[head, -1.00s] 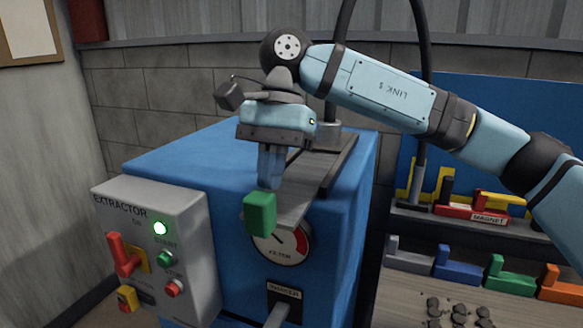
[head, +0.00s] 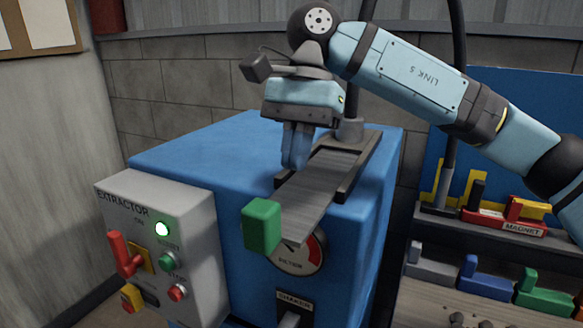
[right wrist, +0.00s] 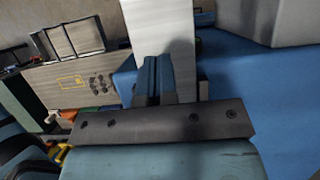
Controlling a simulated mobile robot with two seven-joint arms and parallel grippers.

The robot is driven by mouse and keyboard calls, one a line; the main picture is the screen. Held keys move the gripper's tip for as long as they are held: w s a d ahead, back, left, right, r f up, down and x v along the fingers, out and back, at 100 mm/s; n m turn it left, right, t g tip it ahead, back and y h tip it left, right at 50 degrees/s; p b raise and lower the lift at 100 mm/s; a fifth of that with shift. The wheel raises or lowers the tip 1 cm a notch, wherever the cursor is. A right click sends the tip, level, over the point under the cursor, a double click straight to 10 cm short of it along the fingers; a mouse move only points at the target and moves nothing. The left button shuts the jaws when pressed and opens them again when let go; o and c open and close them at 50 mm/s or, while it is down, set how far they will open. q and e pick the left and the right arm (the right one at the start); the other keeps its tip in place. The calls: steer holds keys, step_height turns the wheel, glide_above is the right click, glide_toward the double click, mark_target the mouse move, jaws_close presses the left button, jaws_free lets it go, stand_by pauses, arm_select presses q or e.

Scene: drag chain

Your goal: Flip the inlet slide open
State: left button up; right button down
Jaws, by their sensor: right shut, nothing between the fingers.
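The inlet slide (head: 322,183) is a flat grey metal plate in dark rails on top of the blue extractor box (head: 215,165). Its near end sticks out past the box front and carries a green block handle (head: 262,226). My right gripper (head: 293,168) points down, shut and empty, at the slide's left side behind the green handle. I cannot tell whether the fingers touch the plate. In the right wrist view, the closed fingers (right wrist: 155,85) show in front of the pale plate (right wrist: 163,35). My left gripper is not in view.
A grey control panel (head: 160,240) with a red lever and a lit green lamp is on the left. A hose rises from a post (head: 350,130) behind the slide. A round dial (head: 300,255) sits below it. Shelves with coloured blocks (head: 487,284) stand at right.

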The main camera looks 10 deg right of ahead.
steer(key=s+v, duration=0.1)
steer(key=v, duration=0.7)
steer(key=shift+a+r, duration=0.3)
steer(key=shift+r, duration=0.15)
steer(key=shift+f, duration=0.1)
